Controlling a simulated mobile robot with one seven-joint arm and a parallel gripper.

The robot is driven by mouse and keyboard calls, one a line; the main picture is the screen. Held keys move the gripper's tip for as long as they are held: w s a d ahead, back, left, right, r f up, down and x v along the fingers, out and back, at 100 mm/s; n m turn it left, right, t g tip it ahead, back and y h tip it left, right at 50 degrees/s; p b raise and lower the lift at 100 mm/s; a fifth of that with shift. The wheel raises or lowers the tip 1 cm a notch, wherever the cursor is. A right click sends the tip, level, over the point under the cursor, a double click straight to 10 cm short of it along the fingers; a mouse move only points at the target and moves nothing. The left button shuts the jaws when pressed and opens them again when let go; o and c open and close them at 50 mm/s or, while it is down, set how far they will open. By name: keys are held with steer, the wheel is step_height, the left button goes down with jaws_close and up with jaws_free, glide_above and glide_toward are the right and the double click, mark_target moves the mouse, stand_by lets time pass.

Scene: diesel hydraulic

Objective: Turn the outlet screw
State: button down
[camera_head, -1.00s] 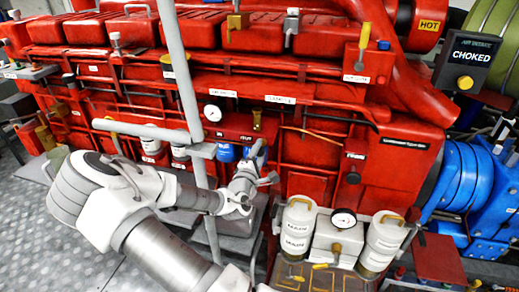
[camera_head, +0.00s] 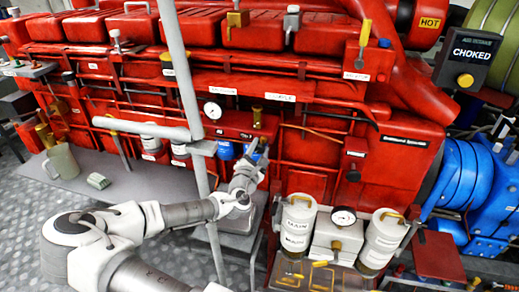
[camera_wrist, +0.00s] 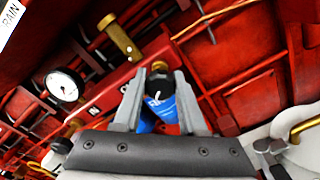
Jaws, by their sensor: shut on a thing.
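The outlet screw appears to be the small brass-coloured head (camera_wrist: 160,66) at my fingertips in the wrist view. My gripper (camera_wrist: 160,79) is shut on it, with a finger on each side. A black part with a white mark and a blue canister (camera_wrist: 166,110) show between the fingers. In the head view my gripper (camera_head: 261,152) reaches up to the engine front, just right of the blue canisters (camera_head: 226,150). The fingers hide most of the screw there.
A round gauge (camera_head: 212,110) and a brass valve (camera_head: 257,118) sit close above my gripper. A grey vertical post (camera_head: 185,85) stands left of it. White canisters (camera_head: 297,222) stand at right.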

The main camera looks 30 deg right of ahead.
stand_by(0.3)
steer(key=shift+c, duration=2.3)
jaws_free()
steer(key=shift+a, duration=0.1)
steer(key=p+v, duration=0.2)
steer(key=v, duration=1.5)
steer(key=shift+s+f, duration=0.1)
steer(key=shift+s, duration=0.1)
